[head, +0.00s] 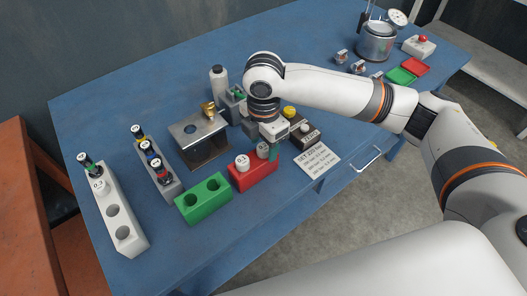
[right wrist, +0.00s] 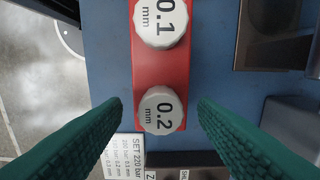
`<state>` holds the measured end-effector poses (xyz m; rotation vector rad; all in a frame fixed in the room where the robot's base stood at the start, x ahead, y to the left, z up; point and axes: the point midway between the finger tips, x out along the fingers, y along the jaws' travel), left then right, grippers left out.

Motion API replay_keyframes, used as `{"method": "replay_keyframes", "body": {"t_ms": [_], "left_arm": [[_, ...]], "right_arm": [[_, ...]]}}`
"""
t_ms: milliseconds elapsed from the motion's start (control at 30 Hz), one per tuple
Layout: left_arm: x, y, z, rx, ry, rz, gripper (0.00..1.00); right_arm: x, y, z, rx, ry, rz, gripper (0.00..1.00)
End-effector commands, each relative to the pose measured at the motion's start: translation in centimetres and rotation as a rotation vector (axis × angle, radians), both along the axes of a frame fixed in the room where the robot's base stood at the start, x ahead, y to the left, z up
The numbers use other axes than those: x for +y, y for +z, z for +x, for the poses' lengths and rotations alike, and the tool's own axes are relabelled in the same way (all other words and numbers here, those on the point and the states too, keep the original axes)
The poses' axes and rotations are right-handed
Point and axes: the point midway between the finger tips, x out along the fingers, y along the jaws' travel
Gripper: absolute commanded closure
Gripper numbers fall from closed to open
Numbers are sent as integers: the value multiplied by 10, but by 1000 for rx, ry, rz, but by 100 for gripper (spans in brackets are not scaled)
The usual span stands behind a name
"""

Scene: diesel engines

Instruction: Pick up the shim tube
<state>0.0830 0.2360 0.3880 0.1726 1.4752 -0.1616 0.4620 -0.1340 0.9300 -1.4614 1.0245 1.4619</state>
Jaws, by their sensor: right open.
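A red block (head: 254,180) holds two white-capped shim tubes. The tube marked 0.1 mm (head: 242,162) stands at its left end in the head view and also shows in the right wrist view (right wrist: 161,22). The tube marked 0.2 mm (right wrist: 160,110) stands at the other end. Another white-capped tube (head: 98,185) stands in the white rack at the left. My right gripper (right wrist: 160,106) is open over the 0.2 mm tube, its green fingers on either side with gaps. In the head view the gripper partly hides that tube. My left gripper is out of view.
An empty green two-hole block (head: 204,198) stands beside the red one. The white rack (head: 126,236) has free holes. A metal stand (head: 203,146) is behind. A label card (head: 317,158) lies near the front edge. A metal pot (head: 375,45) stands far right.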

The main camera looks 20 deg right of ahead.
Motion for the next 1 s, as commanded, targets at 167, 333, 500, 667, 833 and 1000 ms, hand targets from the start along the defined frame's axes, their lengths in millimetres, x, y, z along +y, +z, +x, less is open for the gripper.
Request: {"method": "replay_keyframes", "body": {"t_ms": [167,333,500,667,833,1000], "left_arm": [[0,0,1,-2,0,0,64],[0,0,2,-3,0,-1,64],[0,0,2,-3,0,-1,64],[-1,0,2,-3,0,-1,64],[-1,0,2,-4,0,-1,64],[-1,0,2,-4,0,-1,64]], "right_arm": [[0,-1,0,-1,0,0,46],[0,-1,0,-1,0,0,66],[0,-1,0,-1,0,0,94],[0,-1,0,-1,0,0,95],[0,7,1,-3,0,1,95],[1,37,2,-8,2,3,95]]}}
